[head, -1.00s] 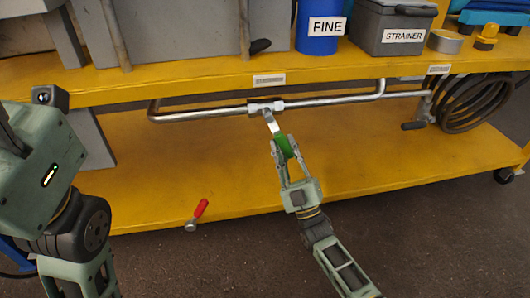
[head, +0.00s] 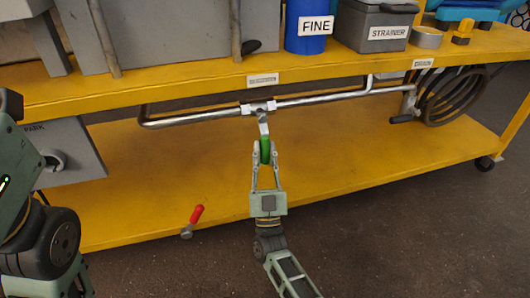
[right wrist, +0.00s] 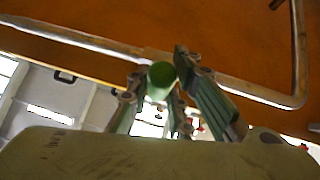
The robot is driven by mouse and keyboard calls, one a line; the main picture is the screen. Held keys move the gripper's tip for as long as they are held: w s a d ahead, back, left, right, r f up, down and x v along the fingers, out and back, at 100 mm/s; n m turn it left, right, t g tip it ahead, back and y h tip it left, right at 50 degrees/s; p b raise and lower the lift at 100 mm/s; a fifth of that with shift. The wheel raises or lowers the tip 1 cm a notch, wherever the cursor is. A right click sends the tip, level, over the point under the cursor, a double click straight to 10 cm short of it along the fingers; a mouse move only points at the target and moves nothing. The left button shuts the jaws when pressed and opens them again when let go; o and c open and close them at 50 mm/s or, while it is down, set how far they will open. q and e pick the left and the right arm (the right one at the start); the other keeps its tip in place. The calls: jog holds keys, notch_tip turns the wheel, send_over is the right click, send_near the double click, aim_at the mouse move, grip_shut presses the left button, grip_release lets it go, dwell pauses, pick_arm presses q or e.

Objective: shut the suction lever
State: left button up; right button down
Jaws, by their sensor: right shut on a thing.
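The lever has a green handle (head: 265,149) on a pale metal arm. It comes down from a valve body (head: 258,108) on the steel pipe under the upper shelf. In the head view the lever points almost straight down the picture, toward me. My right gripper (head: 265,164) is shut on the green handle, with a finger on each side. The right wrist view shows the handle's round green end (right wrist: 161,78) between the fingers. A small label (head: 262,80) above the valve is too small to read. My left arm shows at the left edge; its gripper is out of frame.
A red-handled lever (head: 196,214) sits at the lower shelf's front edge. A grey box marked PARK (head: 65,150) stands at left. A coiled dark hose (head: 455,95) and a drain lever (head: 402,118) are at right. The lower yellow shelf (head: 360,150) is mostly clear.

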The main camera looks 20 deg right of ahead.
jog(key=shift+d, duration=0.1)
jog(key=c, duration=1.6)
grip_release()
jog(key=shift+o, duration=0.2)
